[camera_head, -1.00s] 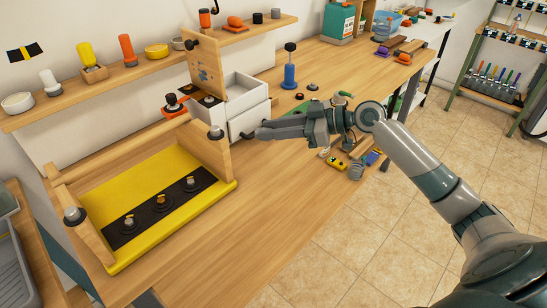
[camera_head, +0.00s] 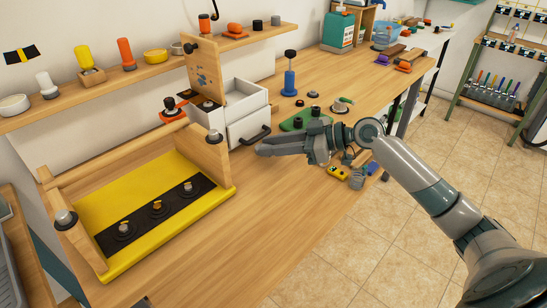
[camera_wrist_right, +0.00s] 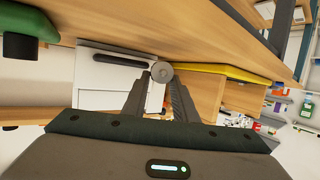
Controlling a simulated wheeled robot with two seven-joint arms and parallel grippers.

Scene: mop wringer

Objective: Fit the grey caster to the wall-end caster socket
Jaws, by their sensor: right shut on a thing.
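My right gripper (camera_head: 262,149) is over the bench, right of the yellow wringer (camera_head: 178,214). In the right wrist view, a small grey round piece, which looks like the grey caster (camera_wrist_right: 162,73), sits between its fingertips (camera_wrist_right: 160,84), and the jaws are shut on it. In the head view I cannot make the caster out. The wringer has wooden ends and a black strip (camera_head: 140,220) with three round dark fittings in a row. Grey-topped dark pieces sit on the wooden ends, one at the left (camera_head: 65,219) and one at the right (camera_head: 214,137). I cannot tell which spot is the wall-end socket. My left gripper is not in view.
A white drawer box (camera_head: 246,98) with a dark handle stands behind the gripper, beside an upright wooden board (camera_head: 204,70). A green block (camera_head: 300,121) and a blue stand (camera_head: 289,80) are on the bench to the right. Bare wood lies in front of the wringer.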

